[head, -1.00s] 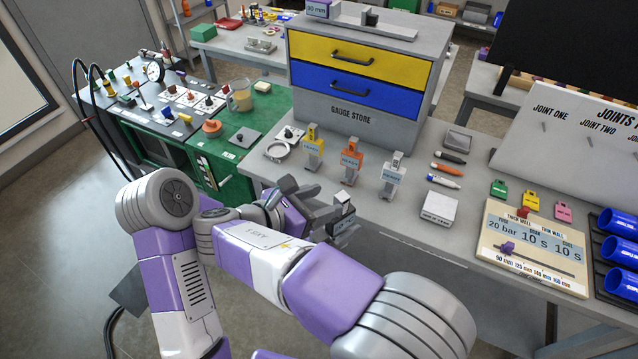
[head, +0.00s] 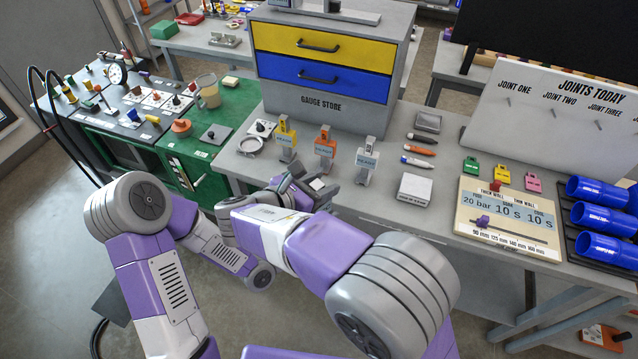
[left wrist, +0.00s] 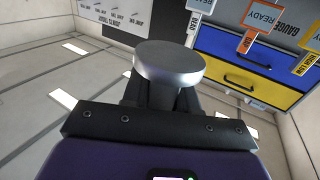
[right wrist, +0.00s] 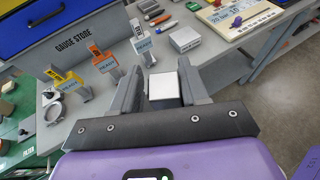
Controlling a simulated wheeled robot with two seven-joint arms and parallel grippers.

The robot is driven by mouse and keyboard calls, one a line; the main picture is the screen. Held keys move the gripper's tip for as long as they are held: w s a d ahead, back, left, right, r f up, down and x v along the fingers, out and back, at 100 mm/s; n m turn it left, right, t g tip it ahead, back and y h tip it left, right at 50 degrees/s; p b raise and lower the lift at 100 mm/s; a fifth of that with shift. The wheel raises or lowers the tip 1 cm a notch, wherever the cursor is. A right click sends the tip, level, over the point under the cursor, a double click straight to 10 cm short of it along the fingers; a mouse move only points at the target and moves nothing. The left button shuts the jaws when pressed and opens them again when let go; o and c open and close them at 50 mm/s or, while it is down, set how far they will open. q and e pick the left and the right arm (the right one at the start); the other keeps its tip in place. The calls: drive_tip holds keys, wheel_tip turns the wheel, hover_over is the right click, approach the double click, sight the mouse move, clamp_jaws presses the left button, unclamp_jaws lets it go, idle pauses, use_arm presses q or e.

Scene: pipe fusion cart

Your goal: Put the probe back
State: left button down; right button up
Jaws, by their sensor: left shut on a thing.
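My right gripper (right wrist: 158,88) shows in the right wrist view with its fingers on either side of a small pale-topped block (right wrist: 165,86). The block fills the gap and also shows in the head view (head: 318,185), just off the bench's front edge. My left gripper is shut on a round, flat-headed grey metal piece (left wrist: 168,62) in the left wrist view, which is upside down. In the head view its fingers are hidden behind my right arm. I cannot tell which held piece is the probe. Yellow (head: 286,138), orange (head: 325,146) and grey (head: 366,163) tagged holders stand on the bench.
The gauge store (head: 330,75) stands behind the holders. A clamp ring (head: 249,146) lies left of them. Markers (head: 420,150), a white box (head: 414,189) and a settings board (head: 508,222) lie to the right. A green cart (head: 190,150) adjoins the bench's left end.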

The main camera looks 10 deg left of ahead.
use_arm(q)
drive_tip(key=shift+d, duration=0.1)
use_arm(e)
drive_tip(key=shift+a, duration=0.1)
clamp_jaws()
use_arm(q)
drive_tip(key=c, duration=0.8)
unclamp_jaws()
